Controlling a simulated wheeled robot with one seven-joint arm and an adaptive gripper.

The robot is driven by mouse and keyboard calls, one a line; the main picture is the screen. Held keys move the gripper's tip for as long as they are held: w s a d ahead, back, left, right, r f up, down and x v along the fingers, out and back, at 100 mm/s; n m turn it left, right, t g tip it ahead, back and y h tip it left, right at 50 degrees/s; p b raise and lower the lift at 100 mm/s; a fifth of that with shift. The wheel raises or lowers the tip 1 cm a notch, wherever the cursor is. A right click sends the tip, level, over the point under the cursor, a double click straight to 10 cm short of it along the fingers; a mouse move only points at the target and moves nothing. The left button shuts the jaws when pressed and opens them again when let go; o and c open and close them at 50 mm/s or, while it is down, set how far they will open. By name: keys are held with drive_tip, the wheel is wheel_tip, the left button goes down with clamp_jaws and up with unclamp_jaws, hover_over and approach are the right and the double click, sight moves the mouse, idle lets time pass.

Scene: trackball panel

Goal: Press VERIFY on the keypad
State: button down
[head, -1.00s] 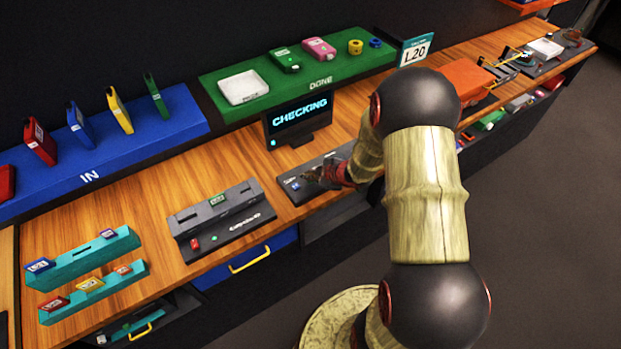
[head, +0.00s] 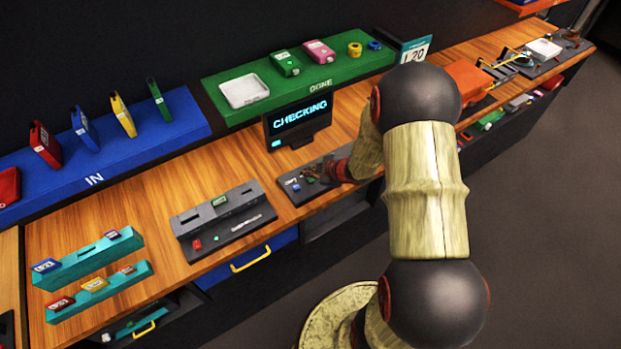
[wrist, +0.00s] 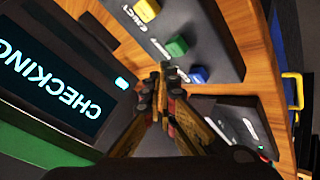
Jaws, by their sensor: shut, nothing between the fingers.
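The keypad is a dark panel (head: 291,196) at the front of the wooden counter, below the screen. In the wrist view the panel (wrist: 205,30) carries a yellow button (wrist: 146,10), a green button (wrist: 176,47) and a blue button (wrist: 198,75). Their labels are slanted; I cannot surely read which says VERIFY. My gripper (wrist: 163,72) is shut and empty, its tips beside the green and blue buttons in that view. In the head view my gripper (head: 318,173) is over the panel and hides part of it. I cannot tell whether it touches. The screen (head: 300,117) reads CHECKING.
A grey slotted unit (head: 222,218) stands on the counter left of the keypad. Teal racks (head: 88,262) with cartridges are farther left. A green DONE shelf (head: 225,112) and a blue IN shelf (head: 150,140) run along the back. Bare wood lies between the racks and slotted unit.

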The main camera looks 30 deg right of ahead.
sight(310, 181)
drive_tip(key=shift+r+p, duration=1.7)
drive_tip(key=shift+r, duration=0.45)
drive_tip(key=shift+f, duration=0.1)
drive_tip(key=s+d+f+m+g+h, duration=0.3)
drive_tip(key=s+d+f, duration=0.1)
drive_tip(key=s+d, duration=0.15)
drive_tip(key=s+d+r+m+g+h+b, duration=0.25)
drive_tip(key=s+r+m, duration=0.35)
drive_tip(key=s, duration=0.3)
drive_tip(key=s+a+r+m+y+b, duration=0.1)
drive_tip(key=s+a+r+b, duration=0.3)
drive_tip(key=a, duration=0.4)
drive_tip(key=s+a+r+m+t+y+b, duration=0.1)
drive_tip(key=s+a+r+b, duration=0.3)
drive_tip(key=a+r, duration=0.2)
drive_tip(key=s+a+r+t+y+b, duration=0.1)
drive_tip(key=s+a+r+b, duration=0.3)
drive_tip(key=a, duration=0.5)
drive_tip(key=shift+s+a+r+m+b, duration=0.4)
drive_tip(key=shift+r+b, duration=0.05)
drive_tip(key=shift+r, duration=0.15)
